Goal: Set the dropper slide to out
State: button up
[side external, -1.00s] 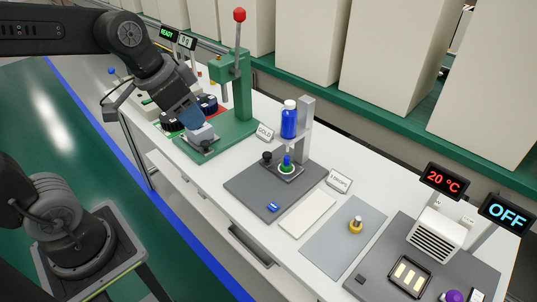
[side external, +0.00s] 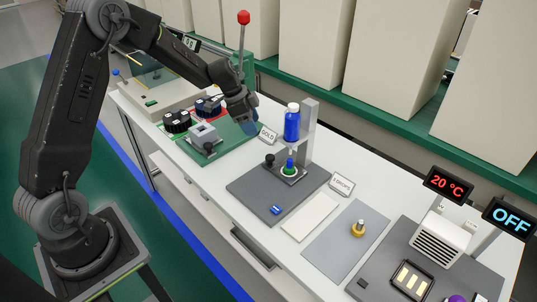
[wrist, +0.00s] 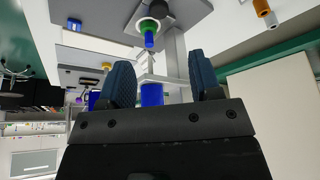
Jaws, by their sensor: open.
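The dropper station has a dark grey base (side external: 250,196), a grey post (side external: 309,125) and a blue bottle (side external: 291,122) with a white cap. Its slide (side external: 288,174) is a small grey plate with a black knob (side external: 268,160) at its left end. A green-rimmed ring with a blue piece (side external: 290,165) sits on the slide below the bottle. My gripper (side external: 248,124) is left of the bottle, beside the GOLD sign, apart from the slide. In the wrist view my gripper (wrist: 162,78) is open and empty, with the bottle (wrist: 152,94) showing between the fingers.
A white pad (side external: 310,217), a grey mat with a brass piece (side external: 357,229) and a heater (side external: 438,247) lie to the right.

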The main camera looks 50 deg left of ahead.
aim_at(270, 156)
jog(key=x, duration=1.3)
jog(key=shift+d+f, duration=0.15)
grip_shut()
